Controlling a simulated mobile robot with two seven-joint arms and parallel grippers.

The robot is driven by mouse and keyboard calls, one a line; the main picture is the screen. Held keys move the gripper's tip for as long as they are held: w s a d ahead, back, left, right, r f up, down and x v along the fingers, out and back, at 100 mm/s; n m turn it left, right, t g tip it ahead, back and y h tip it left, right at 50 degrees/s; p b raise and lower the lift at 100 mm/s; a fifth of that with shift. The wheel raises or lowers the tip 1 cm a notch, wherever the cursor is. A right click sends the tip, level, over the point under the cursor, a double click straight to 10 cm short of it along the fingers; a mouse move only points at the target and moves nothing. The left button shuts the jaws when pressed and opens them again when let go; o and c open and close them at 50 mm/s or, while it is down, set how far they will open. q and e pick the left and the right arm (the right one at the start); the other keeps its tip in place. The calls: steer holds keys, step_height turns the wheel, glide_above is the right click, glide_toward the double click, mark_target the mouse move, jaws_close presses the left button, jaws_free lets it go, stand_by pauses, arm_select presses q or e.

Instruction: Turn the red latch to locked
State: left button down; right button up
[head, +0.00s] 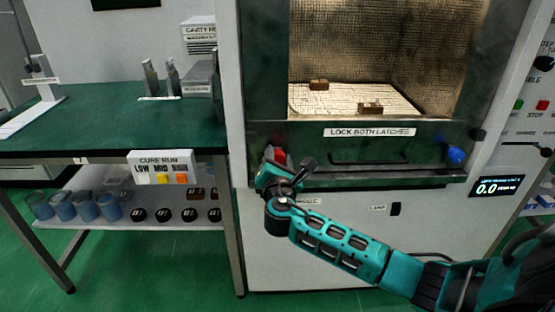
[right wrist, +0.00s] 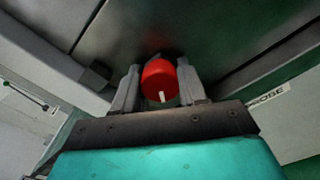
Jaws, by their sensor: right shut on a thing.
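The red latch (head: 279,156) is at the lower left of the microwave chamber's front, partly hidden behind my right gripper (head: 277,164) in the head view. In the right wrist view the red latch (right wrist: 160,80) is a round red knob with a white mark near its lower edge. The two fingers of my right gripper (right wrist: 158,88) stand on either side of the knob and are shut on it. A blue latch (head: 456,156) sits at the lower right of the same front. My left gripper is not in view.
A label reading LOCK BOTH LATCHES (head: 369,132) sits above a dark handle (head: 368,158) between the latches. Two small brown blocks lie inside the chamber on a pale tray (head: 345,98). A green-topped bench (head: 100,120) stands at the left.

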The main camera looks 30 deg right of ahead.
steer(key=shift+s+f+m, duration=0.1)
steer(key=shift+f+m, duration=0.15)
steer(key=shift+m, duration=0.05)
steer(key=shift+m+b, duration=0.55)
steer(key=shift+m, duration=0.45)
steer(key=shift+f+m+b, duration=0.1)
steer(key=shift+m+b, duration=0.25)
steer(key=shift+m, duration=0.65)
steer(key=shift+m+b, duration=0.4)
steer(key=shift+m, duration=0.5)
steer(key=m+b, duration=0.3)
steer(key=m, duration=0.3)
arm_select(q)
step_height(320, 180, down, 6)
steer(key=b, duration=0.1)
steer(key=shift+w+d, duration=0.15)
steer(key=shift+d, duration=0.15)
arm_select(e)
steer(key=shift+a+r+m, duration=0.1)
steer(key=shift+r+m, duration=0.05)
steer(key=shift+m, duration=0.95)
steer(key=shift+r+m, duration=0.1)
steer(key=shift+m, duration=1)
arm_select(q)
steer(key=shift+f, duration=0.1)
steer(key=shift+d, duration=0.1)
